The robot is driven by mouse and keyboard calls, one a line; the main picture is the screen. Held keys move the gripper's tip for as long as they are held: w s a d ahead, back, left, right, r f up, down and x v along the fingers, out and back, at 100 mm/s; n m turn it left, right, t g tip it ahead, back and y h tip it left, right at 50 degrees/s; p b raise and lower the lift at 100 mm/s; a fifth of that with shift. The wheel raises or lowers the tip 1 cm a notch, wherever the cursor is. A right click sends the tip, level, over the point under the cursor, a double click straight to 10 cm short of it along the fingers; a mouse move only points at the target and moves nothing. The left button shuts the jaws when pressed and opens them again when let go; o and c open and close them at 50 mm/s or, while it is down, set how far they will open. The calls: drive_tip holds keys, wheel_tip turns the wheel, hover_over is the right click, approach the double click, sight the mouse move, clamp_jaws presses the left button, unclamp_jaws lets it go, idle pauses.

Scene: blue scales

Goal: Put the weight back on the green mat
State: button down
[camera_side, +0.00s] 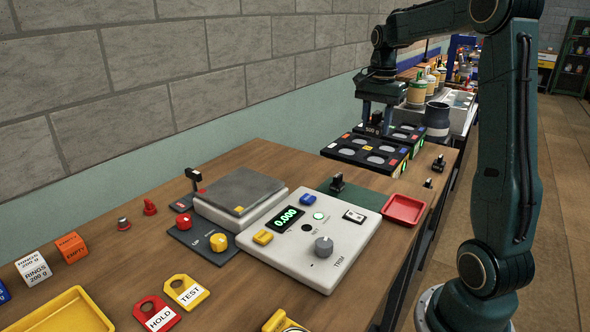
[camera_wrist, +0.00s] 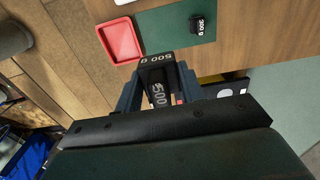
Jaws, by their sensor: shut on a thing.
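My gripper (camera_side: 376,112) is shut on a black block weight (camera_side: 373,130) marked 500 g. It holds the weight above or beside the black racks; the exact gap is hard to tell. In the wrist view the weight (camera_wrist: 156,72) sits between the two fingers (camera_wrist: 155,88). The green mat (camera_side: 368,198) lies right of the scale, well in front of my gripper in the side view. Another black weight (camera_side: 337,183) stands on the mat. In the wrist view it (camera_wrist: 198,25) also stands on the mat (camera_wrist: 165,40), with 500 g lettering.
A red tray (camera_side: 404,210) lies beside the mat. Black racks with round pale recesses (camera_side: 362,152) are under or near my gripper. The scale (camera_side: 240,195) and its control box (camera_side: 340,240) stand left of the mat. Small black weights (camera_side: 439,163) stand near the table edge.

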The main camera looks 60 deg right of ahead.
sight(366, 200)
wheel_tip(366, 200, down, 20)
drive_tip(key=shift+r, duration=0.1)
idle(1.0)
drive_tip(key=c, duration=0.9)
unclamp_jaws()
drive_tip(key=shift+f, duration=0.2)
drive_tip(key=shift+o, duration=0.2)
drive_tip(key=shift+r, duration=0.1)
wheel_tip(366, 200, up, 12)
